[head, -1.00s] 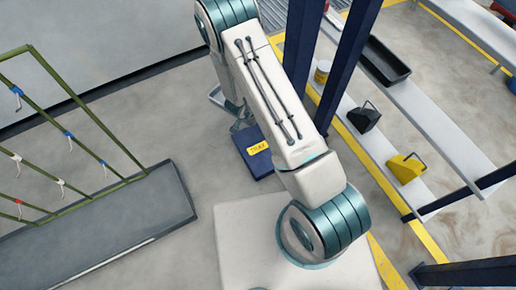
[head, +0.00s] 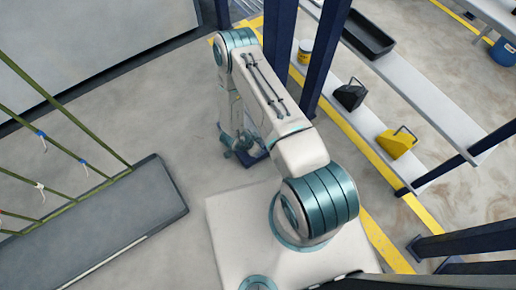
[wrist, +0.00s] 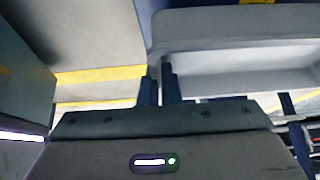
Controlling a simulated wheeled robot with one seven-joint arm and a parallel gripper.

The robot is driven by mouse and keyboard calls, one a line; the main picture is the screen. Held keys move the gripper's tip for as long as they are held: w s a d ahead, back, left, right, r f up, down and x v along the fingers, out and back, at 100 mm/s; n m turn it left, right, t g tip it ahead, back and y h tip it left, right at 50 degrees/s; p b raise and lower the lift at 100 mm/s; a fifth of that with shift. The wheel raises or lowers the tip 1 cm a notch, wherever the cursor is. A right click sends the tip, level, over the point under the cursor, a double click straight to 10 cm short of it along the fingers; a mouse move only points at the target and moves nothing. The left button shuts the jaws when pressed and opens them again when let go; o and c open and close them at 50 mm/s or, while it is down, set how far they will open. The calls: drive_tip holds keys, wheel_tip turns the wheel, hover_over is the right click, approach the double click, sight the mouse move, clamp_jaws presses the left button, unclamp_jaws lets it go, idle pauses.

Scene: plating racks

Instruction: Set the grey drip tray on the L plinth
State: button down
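The grey drip tray (wrist: 245,84) fills the right of the wrist view, pale grey with a rounded corner. My gripper (wrist: 160,72) has its two dark fingers close together at the tray's left wall, and they look shut on it. In the head view my gripper (head: 238,146) is low beside a dark blue block (head: 256,160), which may be the plinth; my arm hides much of it, and the tray cannot be made out there. No letter L is readable.
On the right, rack shelves hold a black tray (head: 368,34), a black bin (head: 350,95) and a yellow bin (head: 396,144). Blue posts (head: 326,55) stand close to my arm's right. A green rack (head: 75,118) on a grey platform (head: 110,215) stands left. Floor between is clear.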

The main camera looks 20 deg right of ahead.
drive_tip(key=shift+f+b, duration=0.7)
drive_tip(key=shift+f, duration=1.1)
drive_tip(key=shift+f, duration=0.1)
drive_tip(key=shift+f, duration=0.15)
drive_tip(key=c, duration=1.6)
unclamp_jaws()
drive_tip(key=shift+c, duration=0.2)
drive_tip(key=shift+r, duration=0.25)
